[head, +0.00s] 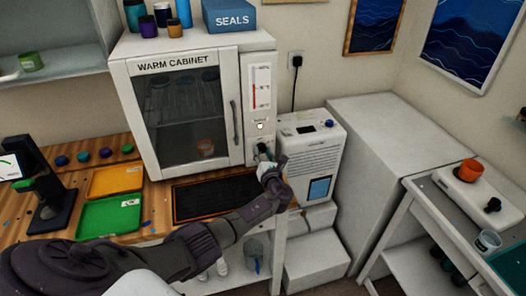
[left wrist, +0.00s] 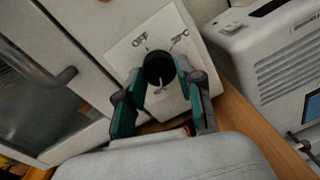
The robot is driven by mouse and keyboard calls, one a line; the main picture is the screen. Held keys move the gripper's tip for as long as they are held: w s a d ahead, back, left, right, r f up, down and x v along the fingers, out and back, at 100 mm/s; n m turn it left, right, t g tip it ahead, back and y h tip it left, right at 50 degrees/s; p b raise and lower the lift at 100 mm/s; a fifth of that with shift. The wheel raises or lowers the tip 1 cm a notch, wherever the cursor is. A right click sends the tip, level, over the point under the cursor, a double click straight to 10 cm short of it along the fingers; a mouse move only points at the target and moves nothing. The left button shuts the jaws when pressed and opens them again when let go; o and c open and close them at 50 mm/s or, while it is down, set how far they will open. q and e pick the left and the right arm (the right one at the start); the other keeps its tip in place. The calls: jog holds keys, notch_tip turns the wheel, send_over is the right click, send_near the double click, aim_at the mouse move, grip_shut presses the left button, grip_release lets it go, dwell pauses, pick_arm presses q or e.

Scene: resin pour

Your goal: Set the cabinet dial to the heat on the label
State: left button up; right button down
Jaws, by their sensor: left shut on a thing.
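The white warm cabinet (head: 190,100) stands on the wooden bench, its glass door closed. Its black dial (left wrist: 158,68) sits low on the front panel, between a printed OFF on the left and a partly readable °C mark on the right. A pale mark shows on the dial's lower face; I cannot tell its exact setting. My left gripper (left wrist: 158,80) has its two teal fingers on either side of the dial, closed on it. In the head view my left gripper (head: 268,168) is at the panel's lower right. My right gripper is not in view.
A panel strip with a red bar (head: 260,88) is above the dial. A white machine (head: 313,150) stands close right of the cabinet. The door handle (head: 234,120) is just left of the panel. Orange (head: 116,181) and green (head: 108,214) trays lie on the bench.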

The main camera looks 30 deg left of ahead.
pick_arm(q)
jog(key=shift+f+m, duration=0.1)
jog(key=shift+m, duration=0.3)
jog(key=o, duration=1.2)
jog(key=shift+c, duration=0.2)
jog(key=shift+s, duration=0.1)
jog(key=v, duration=1.2)
